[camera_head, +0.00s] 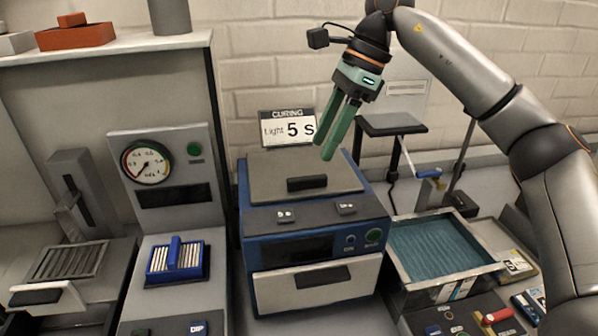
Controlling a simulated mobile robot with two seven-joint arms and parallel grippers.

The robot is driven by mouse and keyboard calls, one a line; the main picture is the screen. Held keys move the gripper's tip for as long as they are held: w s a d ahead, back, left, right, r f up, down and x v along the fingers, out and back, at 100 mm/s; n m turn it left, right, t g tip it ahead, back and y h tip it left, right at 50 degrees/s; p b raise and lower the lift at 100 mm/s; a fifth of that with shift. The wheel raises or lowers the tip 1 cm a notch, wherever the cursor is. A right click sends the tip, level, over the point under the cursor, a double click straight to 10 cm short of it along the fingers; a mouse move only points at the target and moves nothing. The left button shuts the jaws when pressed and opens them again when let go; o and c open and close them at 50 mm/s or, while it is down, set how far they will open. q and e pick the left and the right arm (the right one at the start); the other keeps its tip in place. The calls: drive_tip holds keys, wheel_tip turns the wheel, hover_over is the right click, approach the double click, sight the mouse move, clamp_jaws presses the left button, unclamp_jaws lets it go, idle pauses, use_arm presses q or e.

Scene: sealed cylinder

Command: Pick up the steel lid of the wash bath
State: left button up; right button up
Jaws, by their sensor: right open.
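The wash bath (394,264) is an open-topped rectangular tank with teal liquid inside, at the right of the blue curing unit (262,291). No lid covers it. A flat grey metal plate (265,178) with a black handle (307,183) lies on top of the curing unit; I cannot tell for sure whether it is the bath's steel lid. My right gripper (323,149) has green fingers pointing down and is open and empty. It appears above and toward the back of the plate, apart from the handle. My left gripper is out of view.
A "Curing light 5 s" sign (287,128) stands behind the curing unit. A dark raised platform (391,124) and a blue-handled crank (428,173) stand behind the bath. A gauge panel (165,190) and a blue slotted rack (178,262) are at left. My right arm spans the right side.

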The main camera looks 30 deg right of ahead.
sight(307, 177)
drive_tip(key=x, duration=0.6)
drive_tip(key=shift+s+a+f+p, duration=0.2)
drive_tip(key=shift+s+a+p, duration=0.1)
drive_tip(key=shift+s+a, duration=0.05)
clamp_jaws()
idle(1.1)
